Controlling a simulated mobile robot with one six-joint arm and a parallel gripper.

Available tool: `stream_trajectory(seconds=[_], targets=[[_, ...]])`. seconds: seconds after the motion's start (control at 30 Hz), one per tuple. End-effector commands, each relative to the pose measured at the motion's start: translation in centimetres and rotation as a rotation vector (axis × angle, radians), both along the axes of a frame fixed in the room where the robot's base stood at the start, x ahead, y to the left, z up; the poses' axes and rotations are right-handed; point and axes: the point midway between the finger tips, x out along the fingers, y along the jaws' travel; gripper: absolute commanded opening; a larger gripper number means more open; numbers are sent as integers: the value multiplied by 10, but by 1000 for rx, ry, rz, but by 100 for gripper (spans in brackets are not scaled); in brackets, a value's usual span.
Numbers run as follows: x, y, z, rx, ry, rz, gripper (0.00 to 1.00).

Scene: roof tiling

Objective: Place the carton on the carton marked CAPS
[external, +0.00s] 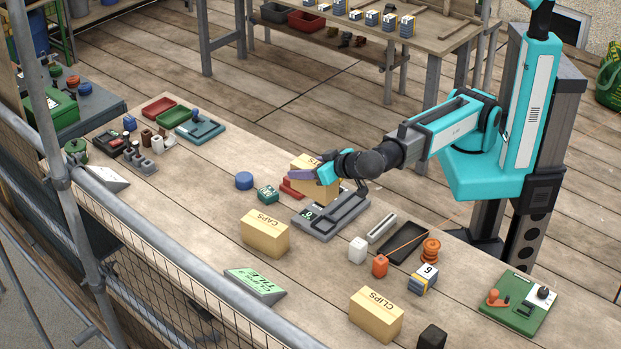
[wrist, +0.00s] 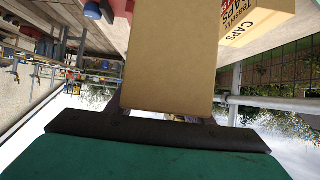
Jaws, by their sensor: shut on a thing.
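My gripper (external: 316,175) is shut on a tan carton (external: 320,190) above the near side of the workbench, by a grey tray. Part of the carton is hidden behind my gripper, and its lettering is only partly readable. In the wrist view the held carton (wrist: 168,60) shows a plain tan face between the jaws. The carton marked CAPS (external: 265,238) stands on the bench, left of and below my gripper in the external view, apart from the held carton. In the wrist view the CAPS carton (wrist: 252,22) shows at upper right, and its visible top is clear in the external view.
A carton marked CLIPS (external: 376,318) stands to the right. A blue round piece (external: 244,181) and green block (external: 267,194) lie left. A green TILE wedge (external: 254,286) lies by the scaffold rail (external: 190,268).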

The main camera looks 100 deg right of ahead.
Motion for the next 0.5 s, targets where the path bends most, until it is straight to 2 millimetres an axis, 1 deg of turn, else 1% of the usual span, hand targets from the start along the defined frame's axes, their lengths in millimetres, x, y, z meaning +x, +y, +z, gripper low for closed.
stream_trajectory(seconds=[0.17, 0.5], targets=[[10, 4, 1, -1, -2, 0, 10], [45, 19, -2, -2, -1, -1, 10]])
